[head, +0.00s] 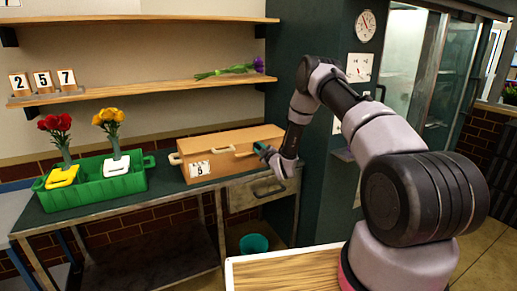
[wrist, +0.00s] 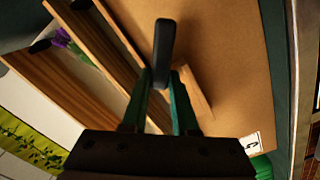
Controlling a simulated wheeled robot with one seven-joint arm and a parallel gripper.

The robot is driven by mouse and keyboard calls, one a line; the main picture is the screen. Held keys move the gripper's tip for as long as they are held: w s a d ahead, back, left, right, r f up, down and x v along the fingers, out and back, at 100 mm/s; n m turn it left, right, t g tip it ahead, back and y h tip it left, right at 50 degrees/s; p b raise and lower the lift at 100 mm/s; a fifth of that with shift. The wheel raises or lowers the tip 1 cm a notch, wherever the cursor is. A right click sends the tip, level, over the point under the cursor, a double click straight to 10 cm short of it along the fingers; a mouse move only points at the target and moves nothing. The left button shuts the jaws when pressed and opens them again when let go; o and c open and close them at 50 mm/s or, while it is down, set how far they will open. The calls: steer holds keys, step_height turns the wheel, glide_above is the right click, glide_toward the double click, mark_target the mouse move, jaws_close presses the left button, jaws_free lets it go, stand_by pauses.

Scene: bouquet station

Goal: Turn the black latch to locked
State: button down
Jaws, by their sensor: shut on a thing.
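The black latch (wrist: 164,45) shows in the wrist view as an upright, rounded dark bar at the fingertips. My gripper (wrist: 160,78) has its green fingers closed around its lower part. In the head view my gripper (head: 262,148) is at the right end of the tan box (head: 225,143), and I cannot make out the latch there. The box's broad tan face (wrist: 232,55) fills much of the wrist view behind the latch. Where the latch is mounted, and which position it points to, I cannot tell.
A wooden handle (head: 243,154) sticks out beside my gripper. A green crate (head: 98,184) with red and yellow flowers stands left of the box. A shelf (head: 150,91) with a purple flower (head: 258,65) hangs above. A drawer (head: 262,189) is below.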

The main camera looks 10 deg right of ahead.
steer(key=c, duration=0.7)
jaws_free()
